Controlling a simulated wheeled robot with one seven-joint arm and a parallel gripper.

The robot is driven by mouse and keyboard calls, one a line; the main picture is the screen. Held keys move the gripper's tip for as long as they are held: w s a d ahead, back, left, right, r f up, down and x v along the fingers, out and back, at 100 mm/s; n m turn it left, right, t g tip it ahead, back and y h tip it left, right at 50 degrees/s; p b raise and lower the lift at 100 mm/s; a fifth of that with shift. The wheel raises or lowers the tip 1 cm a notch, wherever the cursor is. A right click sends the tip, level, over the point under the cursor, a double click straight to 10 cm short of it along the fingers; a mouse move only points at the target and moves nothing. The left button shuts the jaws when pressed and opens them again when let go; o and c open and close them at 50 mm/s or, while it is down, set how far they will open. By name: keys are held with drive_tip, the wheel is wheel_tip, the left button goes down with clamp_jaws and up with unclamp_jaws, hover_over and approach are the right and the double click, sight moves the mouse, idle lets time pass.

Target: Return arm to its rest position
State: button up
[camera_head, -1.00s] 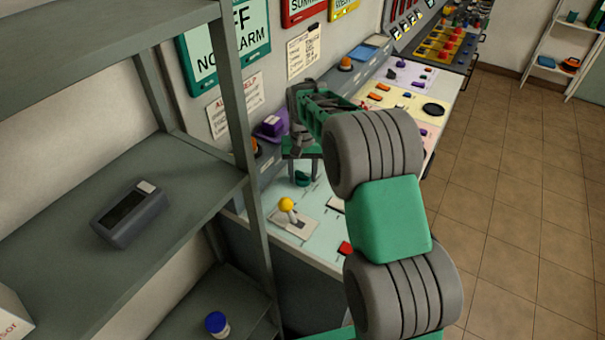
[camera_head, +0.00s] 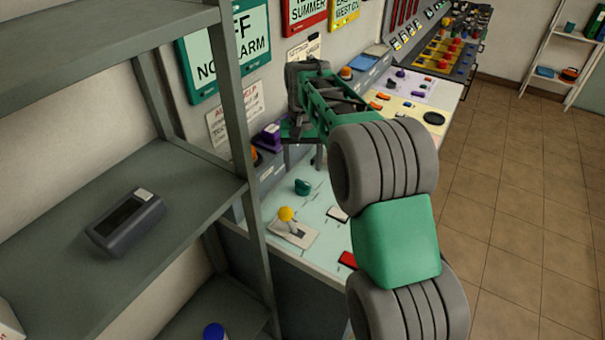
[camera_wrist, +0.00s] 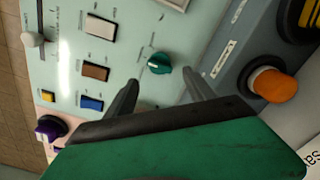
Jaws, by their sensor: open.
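My gripper (camera_head: 300,137) is above the pale control desk (camera_head: 322,237), near its wall side, at the end of my green and grey arm. In the wrist view its two dark fingers (camera_wrist: 162,88) are spread apart with nothing between them. A teal knob (camera_wrist: 158,63) on the desk panel shows beyond the gap between the fingers, apart from them. The same teal knob (camera_head: 302,187) shows below the gripper in the head view.
A grey metal shelf (camera_head: 60,240) stands close on the left, holding a dark device (camera_head: 125,222). A yellow-tipped lever (camera_head: 286,214) stands up from the desk. An orange button (camera_wrist: 272,84) is right of the fingers in the wrist view. The tiled floor (camera_head: 525,220) is clear.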

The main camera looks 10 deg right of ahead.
drive_tip(key=shift+r, duration=0.1)
drive_tip(key=shift+s+r, duration=0.2)
drive_tip(key=s+r+n+t, duration=0.1)
drive_tip(key=s+r, duration=0.2)
drive_tip(key=s, duration=0.4)
drive_tip(key=s+r+t, duration=0.1)
drive_tip(key=s+r, duration=0.1)
drive_tip(key=s, duration=0.5)
drive_tip(key=s+f+n+t, duration=0.1)
drive_tip(key=s+f, duration=0.3)
drive_tip(key=s, duration=0.7)
drive_tip(key=shift+t, duration=0.3)
drive_tip(key=shift+s, duration=0.15)
